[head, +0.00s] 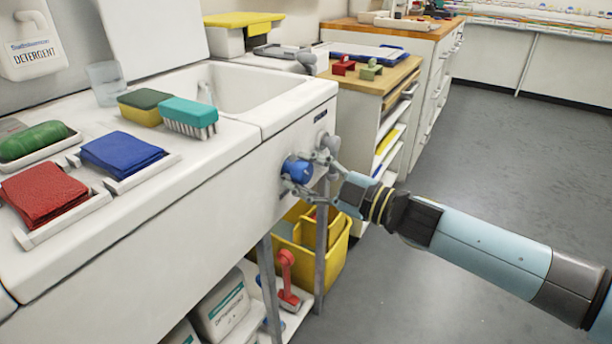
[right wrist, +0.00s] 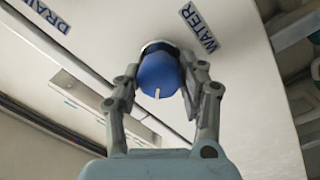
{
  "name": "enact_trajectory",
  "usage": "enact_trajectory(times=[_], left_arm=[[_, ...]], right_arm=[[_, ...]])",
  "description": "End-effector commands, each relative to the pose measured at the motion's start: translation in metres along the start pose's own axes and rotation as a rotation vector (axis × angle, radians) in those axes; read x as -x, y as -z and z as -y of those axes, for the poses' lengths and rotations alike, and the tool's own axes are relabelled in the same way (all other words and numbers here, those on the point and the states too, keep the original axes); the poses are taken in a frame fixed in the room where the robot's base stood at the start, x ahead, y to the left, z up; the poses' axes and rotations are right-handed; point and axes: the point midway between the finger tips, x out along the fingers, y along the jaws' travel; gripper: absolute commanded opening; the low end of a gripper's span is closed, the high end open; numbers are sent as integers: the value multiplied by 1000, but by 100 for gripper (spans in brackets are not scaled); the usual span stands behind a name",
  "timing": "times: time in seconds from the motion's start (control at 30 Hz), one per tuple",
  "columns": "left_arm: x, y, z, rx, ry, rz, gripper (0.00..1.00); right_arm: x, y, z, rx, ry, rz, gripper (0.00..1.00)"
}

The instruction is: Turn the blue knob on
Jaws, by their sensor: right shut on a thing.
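The blue knob (head: 297,170) is on the front panel of the white sink unit (head: 235,185). In the right wrist view the blue knob (right wrist: 158,74) has a short white mark on its face, and a "WATER" label (right wrist: 198,28) is beside it. My right gripper (head: 310,172) reaches in from the right, with a finger on either side of the knob. In the right wrist view the gripper (right wrist: 160,90) is shut on the knob, and its fingers hide parts of the knob's sides. My left gripper is not in view.
A "DRAIN" label (right wrist: 48,14) shows on the same panel. A sponge (head: 146,107), a teal brush (head: 188,116), and red (head: 42,193) and blue cloths (head: 122,153) lie on the counter. A yellow bucket (head: 337,262) stands below. The floor at right is clear.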

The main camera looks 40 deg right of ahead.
Motion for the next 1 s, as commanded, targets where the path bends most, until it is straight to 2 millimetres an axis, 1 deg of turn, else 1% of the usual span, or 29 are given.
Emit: enact_trajectory(times=[0.2, 0.5, 0.73, 1.0], left_arm=[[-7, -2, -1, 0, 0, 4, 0], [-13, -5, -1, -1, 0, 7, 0], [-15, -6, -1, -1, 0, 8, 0], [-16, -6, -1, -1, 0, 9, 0]], right_arm=[[0, -1, 2, 189, -1, -10, 8], [0, -1, 2, 383, -2, -21, 8], [1, -1, 2, 460, -2, -24, 8], [1, -1, 2, 484, -2, -25, 8]])
